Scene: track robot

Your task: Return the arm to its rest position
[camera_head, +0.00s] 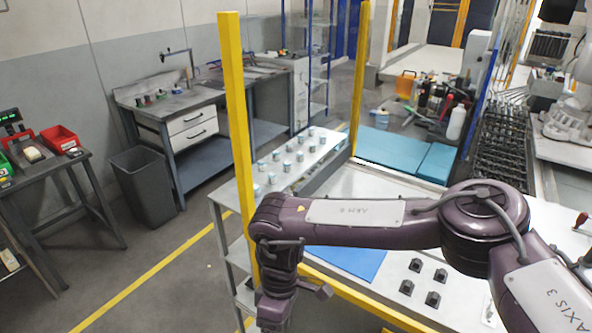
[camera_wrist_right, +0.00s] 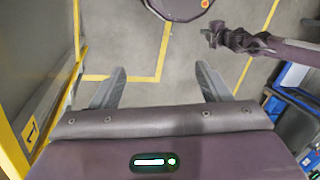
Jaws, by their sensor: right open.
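My right arm (camera_head: 375,222) comes in from the right of the head view and reaches across the white table to the left. Its wrist (camera_head: 278,300) hangs down at the bottom edge, where the fingers do not show. A dark arm (camera_wrist_right: 285,50), apparently my left one, shows at the upper right of that view. Its end (camera_wrist_right: 225,38) is too small to tell whether it is open or shut.
A yellow post (camera_head: 236,120) stands just behind my right wrist. The white table (camera_head: 375,285) under the arm bears a blue mat (camera_head: 350,262) and several small black blocks (camera_head: 415,265). Small cups (camera_head: 290,165) stand on a narrow shelf. A workbench (camera_head: 190,100) and bin (camera_head: 143,185) are at left.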

